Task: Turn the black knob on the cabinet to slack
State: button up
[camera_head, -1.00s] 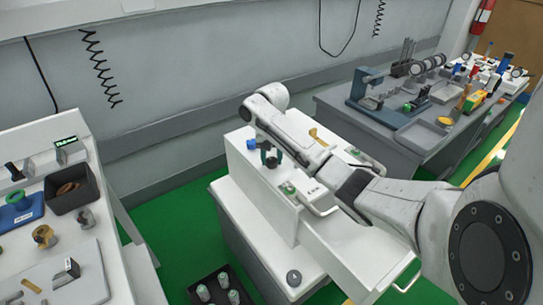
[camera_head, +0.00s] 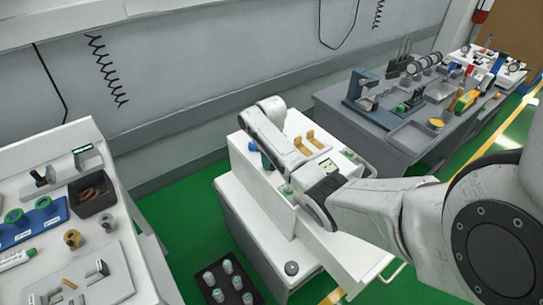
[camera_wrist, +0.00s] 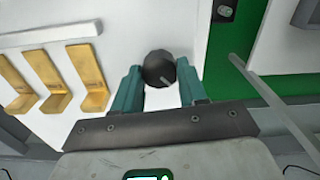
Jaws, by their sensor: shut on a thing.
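The black knob (camera_wrist: 157,70) is round with a short pale mark, which points down and to the right in the wrist view. It sits on the white face of the cabinet (camera_wrist: 140,28). My gripper (camera_wrist: 160,64) has its two teal fingers on either side of the knob, closed against it. In the head view, the white cabinet (camera_head: 240,188) stands in the middle. My arm reaches over its top there and hides the black knob and most of my gripper.
Several yellow brackets (camera_wrist: 88,78) and a pale bar (camera_wrist: 50,35) are beside the knob. A blue knob (camera_head: 252,146) is on the cabinet. A cart with a dark bin (camera_head: 92,194) stands left; a grey bench (camera_head: 375,128) stands right. Green floor shows between.

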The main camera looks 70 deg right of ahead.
jog(key=n+p, duration=0.1)
jog(key=n, duration=0.3)
jog(key=shift+r+n+p, duration=0.1)
jog(key=shift+n+p, duration=0.2)
jog(key=shift+p, duration=0.05)
jog(key=shift+n+p, duration=0.65)
jog(key=shift+n, duration=1.95)
jog(key=o, duration=1.1)
jog(key=shift+c, duration=0.2)
notch_tip(320, 180, up, 11)
jog(key=shift+f, duration=0.2)
